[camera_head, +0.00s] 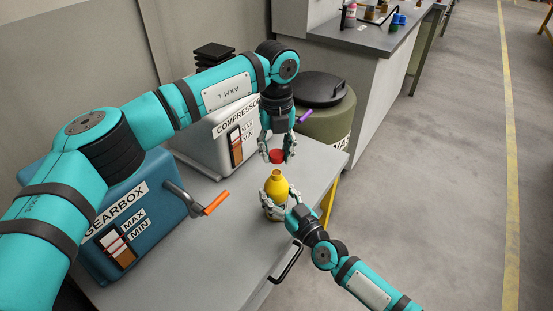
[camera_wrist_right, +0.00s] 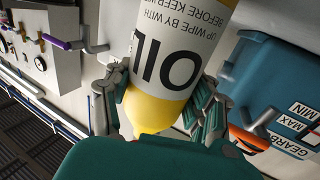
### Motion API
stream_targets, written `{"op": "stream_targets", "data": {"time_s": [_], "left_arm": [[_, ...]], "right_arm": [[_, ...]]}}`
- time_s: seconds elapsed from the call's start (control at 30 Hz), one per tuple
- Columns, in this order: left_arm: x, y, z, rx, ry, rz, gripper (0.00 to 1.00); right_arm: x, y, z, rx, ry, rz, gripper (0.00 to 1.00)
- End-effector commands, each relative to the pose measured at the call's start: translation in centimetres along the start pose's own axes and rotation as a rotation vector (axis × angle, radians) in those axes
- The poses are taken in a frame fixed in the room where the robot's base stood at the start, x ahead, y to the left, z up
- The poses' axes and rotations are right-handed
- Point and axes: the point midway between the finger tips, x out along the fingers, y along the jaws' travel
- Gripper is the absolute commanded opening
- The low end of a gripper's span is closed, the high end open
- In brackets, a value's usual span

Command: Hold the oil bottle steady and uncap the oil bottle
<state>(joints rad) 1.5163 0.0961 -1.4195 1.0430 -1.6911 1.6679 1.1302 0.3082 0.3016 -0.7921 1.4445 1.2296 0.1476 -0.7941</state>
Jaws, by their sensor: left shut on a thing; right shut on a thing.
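The yellow oil bottle (camera_head: 277,186) stands upright near the front right edge of the grey table, its neck open at the top. In the right wrist view the bottle (camera_wrist_right: 168,60) shows a white label reading OIL. My right gripper (camera_head: 272,205) is shut around the bottle's body, with fingers on both sides. The red cap (camera_head: 277,156) is off the bottle, a little above its neck. My left gripper (camera_head: 277,150) points down from above and is shut on the cap. The lower part of the bottle is partly hidden by my right fingers.
The blue gearbox (camera_head: 135,215) with an orange-handled crank (camera_head: 216,203) stands left on the table (camera_head: 235,240). The white compressor (camera_head: 215,135) is behind, with a purple handle (camera_head: 306,116) near my left gripper. A green drum (camera_head: 328,120) stands behind right. Floor at right is clear.

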Motion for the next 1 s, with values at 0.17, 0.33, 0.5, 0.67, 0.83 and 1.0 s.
{"op": "stream_targets", "data": {"time_s": [0.17,0.33,0.5,0.67,0.83,1.0], "left_arm": [[-0.5,0.0,-0.1,0.000,0.002,0.001,0.00],[-0.5,0.0,-0.1,0.000,0.002,0.001,0.00],[-0.5,0.0,-0.1,0.001,0.002,0.001,0.00],[-0.5,0.0,-0.1,0.001,0.002,0.001,0.00],[-0.5,0.0,-0.1,0.001,0.002,0.001,0.00],[-0.5,0.0,-0.1,0.001,0.001,0.001,0.00]], "right_arm": [[0.0,0.0,0.0,0.000,0.000,-0.001,0.00],[0.0,0.0,0.0,0.000,0.000,-0.001,0.66],[0.0,0.0,0.0,0.000,0.000,0.000,0.83],[0.0,0.0,0.0,0.000,0.000,0.000,0.83],[-0.7,0.0,0.1,0.001,-0.001,0.000,0.83],[-3.5,0.0,0.2,0.001,-0.003,0.000,0.83]]}}
